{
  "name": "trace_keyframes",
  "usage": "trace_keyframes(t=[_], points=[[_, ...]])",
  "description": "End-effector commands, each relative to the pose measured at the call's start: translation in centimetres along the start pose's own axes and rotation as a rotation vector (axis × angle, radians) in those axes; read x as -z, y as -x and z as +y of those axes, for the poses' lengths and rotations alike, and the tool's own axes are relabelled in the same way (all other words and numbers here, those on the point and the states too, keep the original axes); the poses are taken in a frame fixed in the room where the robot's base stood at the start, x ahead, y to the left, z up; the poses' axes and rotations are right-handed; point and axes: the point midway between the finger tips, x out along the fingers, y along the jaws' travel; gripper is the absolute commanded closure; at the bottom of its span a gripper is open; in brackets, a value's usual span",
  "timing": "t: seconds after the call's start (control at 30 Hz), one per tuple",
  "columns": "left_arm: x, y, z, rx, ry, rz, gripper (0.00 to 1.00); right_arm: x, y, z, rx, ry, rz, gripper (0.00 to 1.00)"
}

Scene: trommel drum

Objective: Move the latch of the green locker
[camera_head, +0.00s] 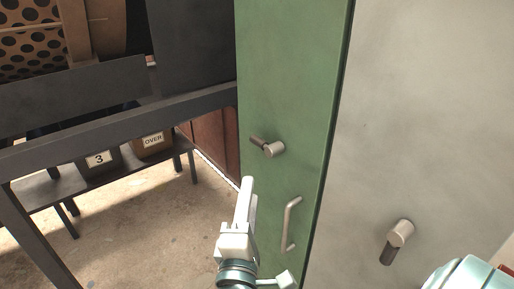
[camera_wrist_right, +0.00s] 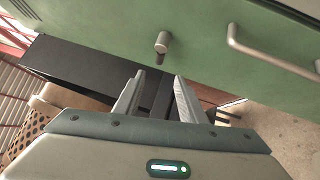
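The green locker (camera_head: 292,75) stands upright in the middle of the head view. Its latch (camera_head: 268,146) is a pale round hub with a short dark lever pointing up and left. A pale bar handle (camera_head: 290,222) is below the latch. My right gripper (camera_head: 247,190) is below and left of the latch, apart from it. In the right wrist view the two fingers (camera_wrist_right: 159,76) are spread with nothing between them. There the latch (camera_wrist_right: 162,43) lies just beyond the fingertips, roughly in line with the gap, and the handle (camera_wrist_right: 268,52) is to the right. My left gripper is not in view.
A grey locker (camera_head: 430,120) with its own latch (camera_head: 397,238) adjoins on the right. A dark metal frame (camera_head: 120,125) stands on the left, with boxes marked "3" (camera_head: 98,160) and "OVER" (camera_head: 153,142) on a low bench. The floor (camera_head: 150,225) in front is clear.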

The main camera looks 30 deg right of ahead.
Motion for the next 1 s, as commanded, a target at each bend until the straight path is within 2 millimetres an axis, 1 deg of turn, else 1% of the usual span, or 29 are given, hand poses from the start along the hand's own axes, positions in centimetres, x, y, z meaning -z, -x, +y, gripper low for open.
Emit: trace_keyframes(t=[0.37,0.43,0.53,0.8,1.0], points=[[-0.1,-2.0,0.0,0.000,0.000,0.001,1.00,0.0,-4.5,-0.1,-0.006,-0.001,-0.002,0.63],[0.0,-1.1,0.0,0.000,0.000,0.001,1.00,-0.1,-5.8,0.4,-0.005,0.004,-0.002,0.63],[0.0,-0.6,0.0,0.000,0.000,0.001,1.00,-0.1,-7.6,0.5,-0.004,0.004,-0.003,0.63],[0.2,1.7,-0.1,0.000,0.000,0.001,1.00,-0.1,-12.4,0.5,-0.003,0.006,-0.001,0.63],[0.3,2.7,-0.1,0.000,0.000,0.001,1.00,-0.1,-15.0,0.3,-0.003,0.005,0.000,0.63]])
